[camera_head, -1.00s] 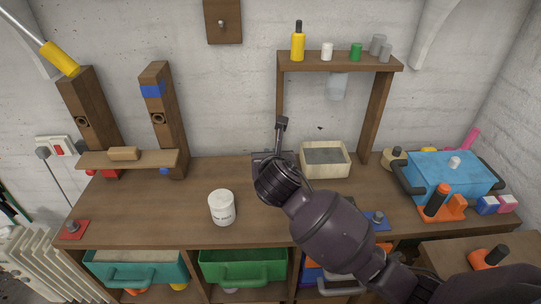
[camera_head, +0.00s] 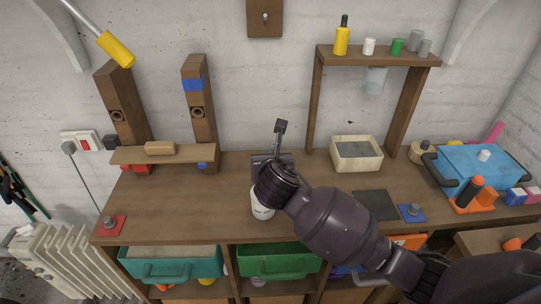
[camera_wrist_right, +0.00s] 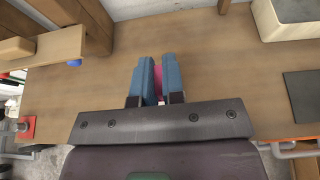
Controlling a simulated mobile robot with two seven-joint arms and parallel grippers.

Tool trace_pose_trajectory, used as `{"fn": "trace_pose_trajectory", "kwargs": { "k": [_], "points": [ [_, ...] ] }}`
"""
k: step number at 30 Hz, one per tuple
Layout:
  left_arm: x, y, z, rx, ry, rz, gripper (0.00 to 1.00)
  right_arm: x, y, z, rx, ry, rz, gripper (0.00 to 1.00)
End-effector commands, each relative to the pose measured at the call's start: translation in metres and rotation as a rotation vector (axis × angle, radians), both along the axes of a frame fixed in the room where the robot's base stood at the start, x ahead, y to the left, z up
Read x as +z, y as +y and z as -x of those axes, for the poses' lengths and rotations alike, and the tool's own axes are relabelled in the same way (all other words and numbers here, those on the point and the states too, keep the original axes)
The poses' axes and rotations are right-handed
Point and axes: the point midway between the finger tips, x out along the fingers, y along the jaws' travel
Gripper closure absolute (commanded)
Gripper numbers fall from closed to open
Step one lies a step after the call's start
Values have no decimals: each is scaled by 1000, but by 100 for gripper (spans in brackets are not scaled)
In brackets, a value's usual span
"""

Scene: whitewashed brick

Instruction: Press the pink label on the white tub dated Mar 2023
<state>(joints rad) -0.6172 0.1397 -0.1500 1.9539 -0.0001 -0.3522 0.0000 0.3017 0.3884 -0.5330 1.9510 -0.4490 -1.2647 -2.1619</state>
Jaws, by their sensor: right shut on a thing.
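The white tub (camera_head: 261,207) stands on the wooden bench in the head view. My right wrist covers its upper right part, and no date can be read on it. My right gripper (camera_wrist_right: 158,62) shows two blue fingers in the right wrist view, shut on the thin pink label (camera_wrist_right: 158,82) between them. The label is mostly hidden by the fingers. In the head view my right arm hides the fingertips, so I cannot tell whether the label touches the tub. My left gripper is not in view.
A cream box (camera_head: 356,165) and a dark mat (camera_head: 375,205) lie right of my arm. A blue case (camera_head: 480,170) stands at the far right. Teal (camera_head: 172,265) and green (camera_head: 280,263) bins sit under the front edge.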

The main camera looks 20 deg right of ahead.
Motion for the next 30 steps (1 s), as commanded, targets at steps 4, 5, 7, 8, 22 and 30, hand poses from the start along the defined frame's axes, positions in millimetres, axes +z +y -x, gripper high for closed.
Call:
{"fn": "trace_pose_trajectory", "kwargs": {
  "k": [4, 5, 7, 8, 22, 30],
  "points": [
    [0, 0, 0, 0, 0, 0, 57, -1, 0, 0, -8, -1, 1, 100],
    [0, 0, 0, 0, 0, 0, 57, -1, 0, 0, -11, -1, 2, 100],
    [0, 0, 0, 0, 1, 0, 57, -1, 0, 0, -19, -1, 2, 100],
    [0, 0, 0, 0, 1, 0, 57, -1, 0, 0, -22, -1, 2, 100],
    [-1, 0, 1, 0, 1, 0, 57, -5, 0, 1, -24, 1, 3, 100],
    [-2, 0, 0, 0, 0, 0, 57, -26, 0, 1, -23, 2, 3, 100]
  ]
}}
